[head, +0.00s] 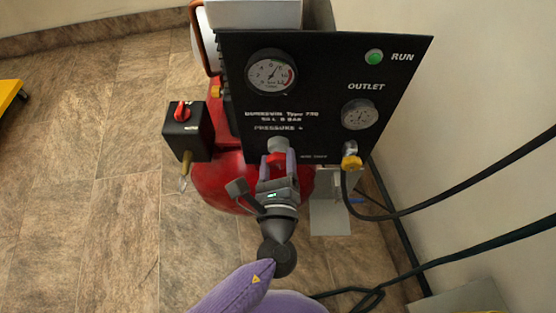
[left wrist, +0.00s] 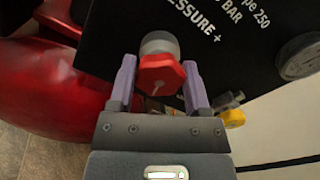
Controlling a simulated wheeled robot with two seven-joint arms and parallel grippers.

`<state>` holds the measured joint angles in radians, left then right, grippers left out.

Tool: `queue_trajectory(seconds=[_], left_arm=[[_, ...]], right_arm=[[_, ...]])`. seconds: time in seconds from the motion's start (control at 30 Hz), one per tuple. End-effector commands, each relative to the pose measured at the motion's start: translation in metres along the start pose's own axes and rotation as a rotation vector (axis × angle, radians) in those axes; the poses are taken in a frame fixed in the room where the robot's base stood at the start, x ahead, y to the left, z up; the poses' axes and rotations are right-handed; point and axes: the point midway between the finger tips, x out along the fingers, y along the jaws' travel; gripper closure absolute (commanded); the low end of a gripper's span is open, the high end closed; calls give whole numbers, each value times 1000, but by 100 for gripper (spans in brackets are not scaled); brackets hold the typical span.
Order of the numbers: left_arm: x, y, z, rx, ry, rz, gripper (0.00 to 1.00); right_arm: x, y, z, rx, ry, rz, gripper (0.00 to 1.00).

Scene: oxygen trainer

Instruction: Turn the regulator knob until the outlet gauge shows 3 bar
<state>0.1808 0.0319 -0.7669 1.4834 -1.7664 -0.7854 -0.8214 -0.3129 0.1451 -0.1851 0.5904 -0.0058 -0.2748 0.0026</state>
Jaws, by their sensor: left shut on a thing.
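The red regulator knob (head: 276,159) sits on a grey collar low on the black panel (head: 330,75), below the "PRESSURE +" lettering. My right gripper is out of view.
A larger gauge (head: 271,75) and a lit green RUN lamp (head: 374,57) are higher on the panel. A yellow fitting (head: 351,162) with a black hose is right of the knob. A black switch box (head: 185,130) and red tank (head: 218,184) are at left.

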Motion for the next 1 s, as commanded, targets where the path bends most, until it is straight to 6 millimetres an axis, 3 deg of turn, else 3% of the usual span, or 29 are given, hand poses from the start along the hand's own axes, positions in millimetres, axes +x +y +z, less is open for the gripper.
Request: queue_trajectory(seconds=[0.53, 0.57, 0.7, 1.0], left_arm=[[0, 0, 0, -23, 0, 0, 96], [0, 0, 0, -23, 0, 0, 31], [0, 0, 0, -23, 0, 0, 2], [0, 0, 0, -22, 0, 0, 2]], right_arm=[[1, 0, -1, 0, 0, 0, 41], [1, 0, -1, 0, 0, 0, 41], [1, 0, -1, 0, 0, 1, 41], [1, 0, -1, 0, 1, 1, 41]])
